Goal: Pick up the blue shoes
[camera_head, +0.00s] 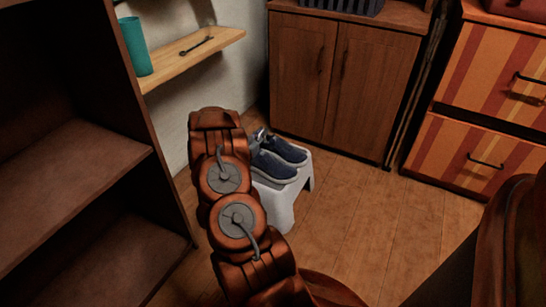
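The blue shoes (285,151) are a dark blue pair with pale soles. They rest side by side on a small white stool (280,206) near the wall, in the middle of the head view. My orange-brown arm rises in front of the stool and covers its left part and some of the nearer shoe. My gripper is not clearly visible; its fingers cannot be made out behind or beyond the arm's links.
A brown two-door cabinet (371,90) stands behind the stool. A striped drawer unit (487,108) is at the right. A dark open shelf unit (75,170) is at the left. A wall shelf (185,62) holds a teal cup (135,46). The wooden floor (390,225) right of the stool is clear.

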